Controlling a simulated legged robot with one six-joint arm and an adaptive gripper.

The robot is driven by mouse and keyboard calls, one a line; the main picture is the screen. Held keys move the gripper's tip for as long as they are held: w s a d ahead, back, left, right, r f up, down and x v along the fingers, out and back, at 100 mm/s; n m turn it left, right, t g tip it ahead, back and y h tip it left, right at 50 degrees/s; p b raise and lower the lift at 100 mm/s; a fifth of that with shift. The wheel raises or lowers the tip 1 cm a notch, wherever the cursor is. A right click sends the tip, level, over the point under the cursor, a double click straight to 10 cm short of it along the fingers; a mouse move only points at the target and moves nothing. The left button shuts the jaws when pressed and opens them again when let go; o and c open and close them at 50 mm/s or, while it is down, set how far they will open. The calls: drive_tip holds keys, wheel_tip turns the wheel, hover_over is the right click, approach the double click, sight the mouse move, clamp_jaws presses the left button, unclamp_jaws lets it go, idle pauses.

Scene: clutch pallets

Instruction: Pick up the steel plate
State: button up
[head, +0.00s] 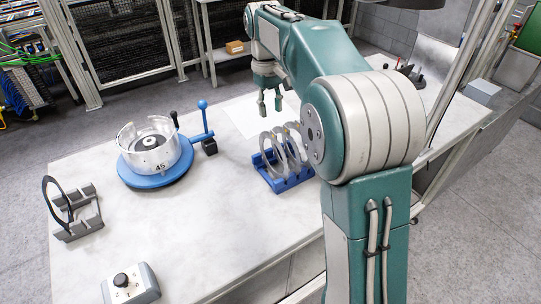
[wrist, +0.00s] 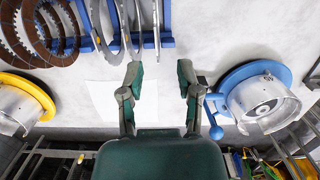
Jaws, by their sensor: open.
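Several thin steel plates (head: 292,146), ring-shaped, stand upright in a blue rack (head: 277,184) on the table. In the wrist view, steel plates (wrist: 123,28) show edge-on at the top, in the blue rack (wrist: 167,25). My gripper (head: 270,106) is open and empty, pointing down above the table behind the rack in the head view. In the wrist view its fingers (wrist: 160,80) are spread apart, with only white table surface between them. The fingers are apart from the plates. My arm hides part of the table right of the rack in the head view.
A clear drum on a blue turntable (head: 155,178) with a blue-knobbed lever stands left of the rack. A dark ring (head: 56,200) sits in a grey stand at far left. A control box (head: 131,287) is at the front. Brown rings (wrist: 40,35) and a yellow-based fixture (wrist: 28,90) show in the wrist view.

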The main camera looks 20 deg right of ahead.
sight(273, 135)
drive_tip(key=f, duration=0.5)
drive_tip(key=d+f, duration=0.1)
drive_tip(key=f, duration=0.2)
drive_tip(key=shift+s+f, duration=0.15)
drive_tip(key=shift+f, duration=0.2)
clamp_jaws()
drive_tip(key=shift+a, duration=0.15)
